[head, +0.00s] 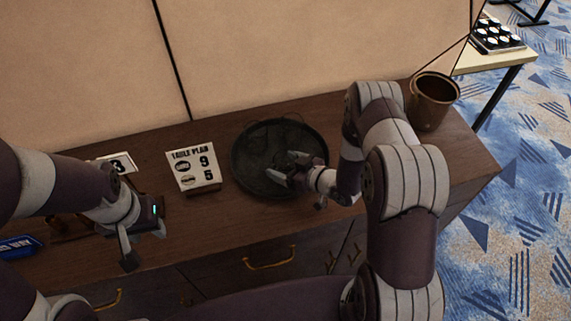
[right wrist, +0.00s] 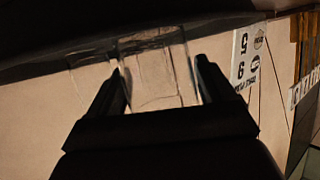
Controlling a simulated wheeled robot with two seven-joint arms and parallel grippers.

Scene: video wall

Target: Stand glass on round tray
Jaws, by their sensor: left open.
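The round tray (head: 243,160) is dark and lies flat on the wooden cabinet top in the head view. My right gripper (head: 284,166) is over the tray. In the head view the glass is barely visible. My left gripper (head: 145,245) is open and empty over the cabinet's front edge, left of the tray.
A table plan card (head: 193,165) stands left of the tray. A smaller number card (head: 118,163) is behind my left arm, and a blue sign (head: 18,247) lies at far left. A brown bucket (head: 433,100) stands at the right end. Beige panels (head: 250,55) rise behind.

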